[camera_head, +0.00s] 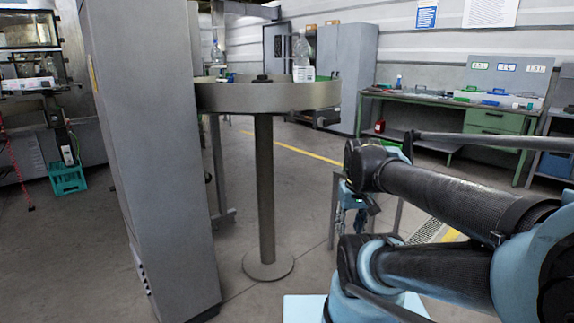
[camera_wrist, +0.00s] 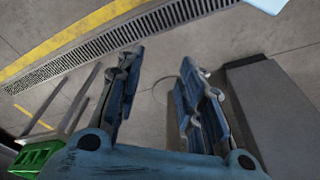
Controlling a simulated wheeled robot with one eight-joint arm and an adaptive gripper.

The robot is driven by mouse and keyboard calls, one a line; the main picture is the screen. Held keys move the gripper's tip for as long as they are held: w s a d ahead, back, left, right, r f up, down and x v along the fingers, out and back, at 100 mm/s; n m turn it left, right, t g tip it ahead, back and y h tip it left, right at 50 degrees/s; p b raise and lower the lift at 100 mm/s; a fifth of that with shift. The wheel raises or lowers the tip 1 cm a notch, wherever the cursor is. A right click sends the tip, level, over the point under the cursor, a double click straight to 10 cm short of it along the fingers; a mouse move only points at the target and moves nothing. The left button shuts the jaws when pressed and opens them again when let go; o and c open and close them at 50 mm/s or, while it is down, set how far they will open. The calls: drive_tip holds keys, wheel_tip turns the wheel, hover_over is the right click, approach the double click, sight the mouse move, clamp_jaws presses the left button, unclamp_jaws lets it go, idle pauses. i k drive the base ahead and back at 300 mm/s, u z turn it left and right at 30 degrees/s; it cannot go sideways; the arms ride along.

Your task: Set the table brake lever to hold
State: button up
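A round grey table (camera_head: 270,98) stands on a thin pedestal with a round foot, left of my arm in the head view. I cannot make out a brake lever for certain. A small dark part (camera_head: 326,117) shows below the table's right rim, too small to identify. My gripper (camera_wrist: 163,72) is open and empty in the wrist view, with bare floor between its fingers. In the head view it hangs fingers down (camera_head: 350,215), below and to the right of the tabletop, apart from it.
A tall grey machine column (camera_head: 150,140) stands close on the left of the table. A bottle (camera_head: 302,50) stands at the table's far side. A green workbench (camera_head: 480,115) and a grey cabinet (camera_head: 348,60) are behind. A green crate (camera_head: 67,178) lies left. Floor around the pedestal is clear.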

sight(322, 121)
drive_tip(key=u, duration=1.35)
drive_tip(key=k, duration=0.55)
drive_tip(key=z, duration=1.15)
